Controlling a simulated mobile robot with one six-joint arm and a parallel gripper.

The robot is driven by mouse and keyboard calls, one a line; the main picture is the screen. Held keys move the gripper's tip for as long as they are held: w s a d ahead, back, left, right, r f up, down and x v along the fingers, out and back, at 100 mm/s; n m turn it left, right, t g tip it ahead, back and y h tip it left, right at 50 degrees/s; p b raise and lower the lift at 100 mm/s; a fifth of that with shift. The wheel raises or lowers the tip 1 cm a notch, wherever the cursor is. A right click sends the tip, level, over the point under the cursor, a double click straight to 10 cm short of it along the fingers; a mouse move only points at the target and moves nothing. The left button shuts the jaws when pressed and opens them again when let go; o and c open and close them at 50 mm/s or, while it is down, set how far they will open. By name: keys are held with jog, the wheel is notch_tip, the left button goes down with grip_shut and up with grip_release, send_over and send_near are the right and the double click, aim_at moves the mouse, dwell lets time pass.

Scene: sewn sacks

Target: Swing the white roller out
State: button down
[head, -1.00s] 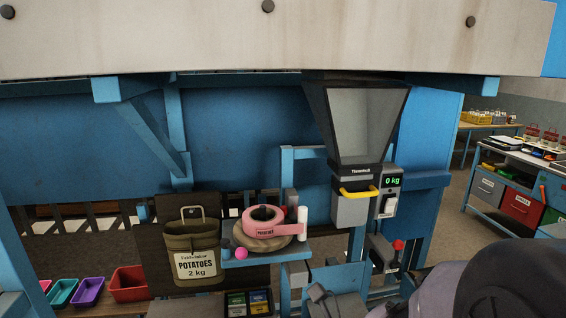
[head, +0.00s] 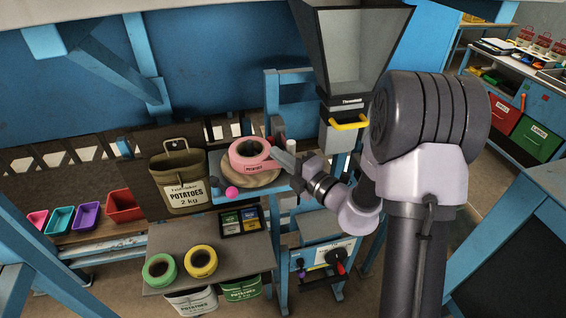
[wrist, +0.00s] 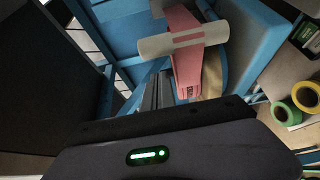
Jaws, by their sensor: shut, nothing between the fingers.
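The white roller (head: 291,146) stands upright beside the pink tape roll (head: 250,155) on a small blue shelf; my gripper partly hides it. In the wrist view the white roller (wrist: 155,46) lies across the picture with the pink strip (wrist: 188,72) beside it. My gripper (head: 281,155) is shut and empty, its fingers close to the roller and the right side of the pink roll. In the wrist view the finger ends (wrist: 157,92) appear just short of the roller; I cannot tell whether they touch it.
A brown potato sack (head: 177,180) hangs left of the shelf, and a pink ball (head: 232,193) sits at its front. The hopper's yellow handle (head: 349,123) is right of the gripper. Green (head: 159,270) and yellow (head: 201,262) rolls rest on a lower table.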

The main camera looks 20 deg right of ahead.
aim_at(293, 148)
jog(key=shift+w+d, duration=0.15)
jog(key=shift+d, duration=1)
jog(key=shift+d, duration=0.15)
jog(key=shift+d+r+n+g+y+p, duration=0.1)
jog(key=shift+d+n+g+y+p, duration=0.75)
jog(key=shift+d+n+g+y, duration=0.8)
jog(key=d+n+g+y, duration=0.1)
jog(key=d, duration=0.1)
jog(key=w+d+n+g+y+p, duration=0.1)
jog(key=d+y, duration=0.1)
jog(key=shift+w+d+g, duration=0.1)
jog(key=shift+d+g, duration=0.05)
jog(key=shift+g, duration=0.1)
jog(key=shift+r, duration=0.1)
